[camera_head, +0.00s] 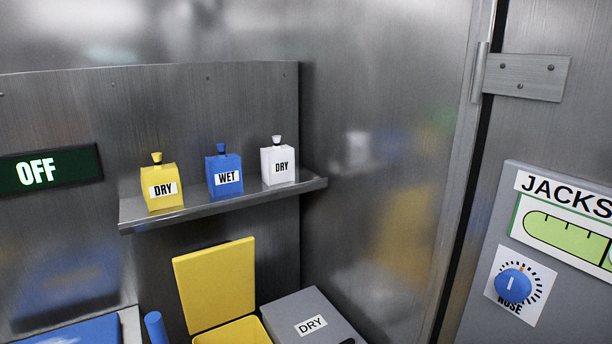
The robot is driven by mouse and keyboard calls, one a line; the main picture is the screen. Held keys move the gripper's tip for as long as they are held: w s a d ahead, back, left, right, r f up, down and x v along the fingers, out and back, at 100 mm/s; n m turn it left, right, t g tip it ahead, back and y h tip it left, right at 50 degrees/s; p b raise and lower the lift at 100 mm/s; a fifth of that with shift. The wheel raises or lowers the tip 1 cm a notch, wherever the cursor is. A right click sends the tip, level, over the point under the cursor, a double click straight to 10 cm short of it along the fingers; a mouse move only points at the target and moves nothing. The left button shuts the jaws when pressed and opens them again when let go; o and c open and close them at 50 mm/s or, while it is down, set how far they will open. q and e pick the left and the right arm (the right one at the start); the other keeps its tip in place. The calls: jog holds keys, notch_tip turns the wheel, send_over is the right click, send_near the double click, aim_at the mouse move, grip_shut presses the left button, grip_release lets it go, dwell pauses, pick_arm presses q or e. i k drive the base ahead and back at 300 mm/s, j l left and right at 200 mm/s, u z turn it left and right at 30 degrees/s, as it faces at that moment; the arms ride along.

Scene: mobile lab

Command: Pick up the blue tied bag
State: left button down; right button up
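A blue bag (224,172) with a narrow dark tied neck and a small blue top stands upright on a metal shelf (262,195). Its white label reads "WET". It stands between a yellow bag (160,187) labelled "DRY" on its left and a white bag (278,164) labelled "DRY" on its right, apart from both. Neither of my grippers is in view.
Below the shelf are an open yellow bin (215,285) with its lid raised and a closed grey box (310,318) labelled "DRY". A blue cylinder (156,328) stands at lower left. An "OFF" display (48,169) and a right-hand panel with a blue knob (513,286) flank the shelf.

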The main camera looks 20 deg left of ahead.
aim_at(223, 171)
jog(key=j+u, duration=0.15)
jog(key=u, duration=0.95)
